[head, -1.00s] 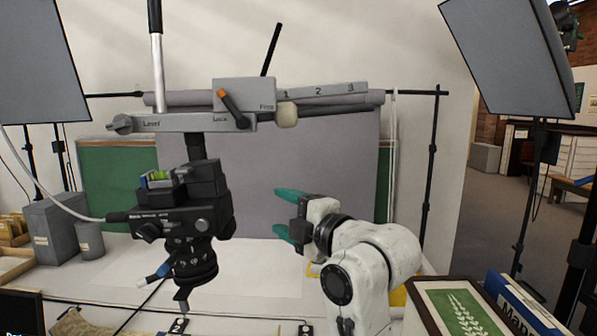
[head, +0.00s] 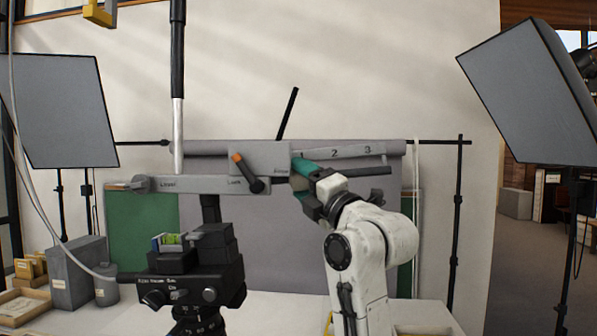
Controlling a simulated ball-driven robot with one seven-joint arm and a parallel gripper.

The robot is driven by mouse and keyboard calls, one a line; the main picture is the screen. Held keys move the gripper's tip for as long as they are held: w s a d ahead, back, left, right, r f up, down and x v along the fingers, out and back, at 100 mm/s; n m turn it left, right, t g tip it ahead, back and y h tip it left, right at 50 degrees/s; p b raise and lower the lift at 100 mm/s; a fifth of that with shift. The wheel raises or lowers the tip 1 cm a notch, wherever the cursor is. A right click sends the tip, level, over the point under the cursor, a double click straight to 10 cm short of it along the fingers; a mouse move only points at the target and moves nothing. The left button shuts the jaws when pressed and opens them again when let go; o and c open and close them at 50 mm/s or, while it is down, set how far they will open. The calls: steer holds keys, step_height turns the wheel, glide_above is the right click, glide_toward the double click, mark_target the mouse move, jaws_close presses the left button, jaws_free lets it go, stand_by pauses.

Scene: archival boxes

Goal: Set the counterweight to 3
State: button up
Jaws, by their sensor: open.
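The grey balance arm (head: 205,184) crosses the middle of the head view on a stand. Its scale plate (head: 350,152) carries the numbers 1, 2 and 3 from left to right. The pale counterweight (head: 299,182) is at the left end of the scale, under the 1, and mostly hidden by the fingers. My gripper (head: 303,180) is open, with one teal finger above and one below the counterweight, seemingly around it. Contact cannot be told. The black lever (head: 247,173) with an orange tip sits on the block marked Lock and Free.
A black tripod head (head: 195,272) with a green level vial stands below the arm. Softbox lamps stand at left (head: 62,108) and right (head: 532,92). A grey backdrop (head: 250,245) hangs behind. The dark bar (head: 360,171) reaches right beyond the gripper.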

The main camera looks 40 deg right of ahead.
mark_target(376, 174)
steer(key=shift+x, duration=0.85)
steer(key=shift+f, duration=0.1)
steer(key=c, duration=1.1)
steer(key=s+d+b, duration=0.1)
steer(key=s+d, duration=0.2)
steer(key=s+d+r+b, duration=0.1)
steer(key=s+d, duration=0.2)
steer(key=s, duration=0.1)
steer(key=s+d+b, duration=0.1)
steer(key=s+d, duration=0.2)
steer(key=s, duration=0.1)
steer(key=shift+s+r, duration=0.2)
steer(key=shift+r, duration=0.05)
steer(key=shift+c, duration=0.3)
steer(key=o, duration=1.2)
steer(key=shift+c, duration=0.2)
